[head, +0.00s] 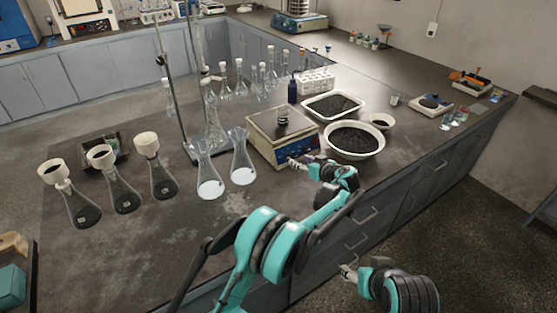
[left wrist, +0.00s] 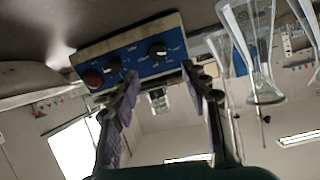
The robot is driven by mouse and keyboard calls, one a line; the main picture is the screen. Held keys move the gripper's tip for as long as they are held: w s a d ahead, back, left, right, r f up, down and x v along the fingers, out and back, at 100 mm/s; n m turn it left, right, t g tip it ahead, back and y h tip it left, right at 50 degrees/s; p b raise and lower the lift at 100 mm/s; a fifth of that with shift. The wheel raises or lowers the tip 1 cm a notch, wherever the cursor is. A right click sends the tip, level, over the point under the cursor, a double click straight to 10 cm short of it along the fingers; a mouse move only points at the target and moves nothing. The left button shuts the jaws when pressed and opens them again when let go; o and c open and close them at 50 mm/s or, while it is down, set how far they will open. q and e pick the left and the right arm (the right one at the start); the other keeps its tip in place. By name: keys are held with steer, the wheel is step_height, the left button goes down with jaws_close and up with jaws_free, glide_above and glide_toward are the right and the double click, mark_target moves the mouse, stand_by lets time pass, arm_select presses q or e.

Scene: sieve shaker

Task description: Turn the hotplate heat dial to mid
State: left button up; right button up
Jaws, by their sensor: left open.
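In the left wrist view, which is upside down, the blue panel (left wrist: 134,62) shows a black dial (left wrist: 158,50), another black dial (left wrist: 113,66) and a reddish knob (left wrist: 92,78). I cannot read which is the heat dial. My left gripper (head: 293,162) is close to the panel's front; its open fingers (left wrist: 160,78) point toward the dial with white markings, with nothing between them. My right gripper (head: 346,271) is low beside the bench front, its jaws unclear.
Two clear flasks (head: 241,160) stand left of the hotplate. A white bowl of dark grains (head: 376,151) and a tray (head: 309,105) stand to its right. Several funnel-topped flasks (head: 163,181) are at the left. The bench front left of my arm is bare.

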mark_target(290, 157)
arm_select(q)
steer(key=shift+w+f, duration=0.4)
steer(key=shift+f, duration=0.1)
steer(key=b+x, duration=0.2)
steer(key=x, duration=0.5)
steer(key=shift+a+b, duration=0.1)
steer(key=shift+b, duration=0.3)
steer(key=shift+r, duration=0.1)
jaws_close()
